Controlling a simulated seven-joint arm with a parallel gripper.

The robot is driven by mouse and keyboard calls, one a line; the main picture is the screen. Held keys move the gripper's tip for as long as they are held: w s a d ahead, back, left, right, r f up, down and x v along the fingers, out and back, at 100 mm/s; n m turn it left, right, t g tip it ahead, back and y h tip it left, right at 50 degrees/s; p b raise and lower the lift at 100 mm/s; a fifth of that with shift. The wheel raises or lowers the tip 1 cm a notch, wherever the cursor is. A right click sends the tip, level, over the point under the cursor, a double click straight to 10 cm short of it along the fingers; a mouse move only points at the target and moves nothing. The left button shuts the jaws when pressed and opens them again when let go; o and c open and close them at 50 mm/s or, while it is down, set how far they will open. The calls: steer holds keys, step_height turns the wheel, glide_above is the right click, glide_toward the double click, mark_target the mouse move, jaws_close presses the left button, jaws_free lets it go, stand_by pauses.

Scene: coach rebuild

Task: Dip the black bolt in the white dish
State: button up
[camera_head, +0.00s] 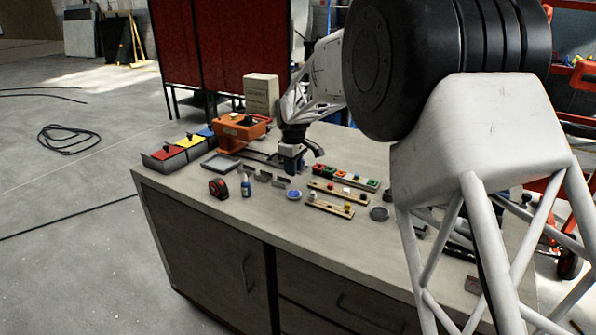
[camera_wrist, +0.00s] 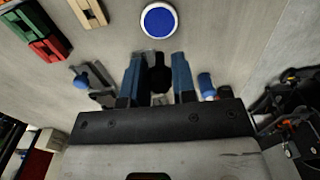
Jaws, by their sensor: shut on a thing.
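My gripper (camera_wrist: 157,62) has two blue fingers shut on the black bolt (camera_wrist: 158,76), which shows as a dark upright shape between them in the wrist view. In the head view my gripper (camera_head: 293,165) is above the table, and the bolt cannot be made out there. The white dish (camera_wrist: 145,31) is a round white-rimmed dish with a blue inside. It lies just beyond the fingertips in the wrist view, apart from the bolt in the picture. In the head view the dish (camera_head: 294,199) sits on the table, nearer the front edge than my gripper.
Several grey holders (camera_head: 263,177), a blue bottle (camera_head: 246,187) and a red tape measure (camera_head: 218,188) stand left of the dish. Wooden strips (camera_head: 330,207) and coloured blocks (camera_head: 345,178) lie right. A dark bowl (camera_head: 379,213) is farther right. The front table strip is clear.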

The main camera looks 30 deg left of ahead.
mark_target(294, 194)
steer(key=shift+f, duration=0.1)
stand_by(0.4)
steer(key=shift+f, duration=2.9)
steer(key=shift+f, duration=0.65)
stand_by(0.9)
steer(key=shift+r, duration=0.1)
steer(key=shift+r, duration=3.5)
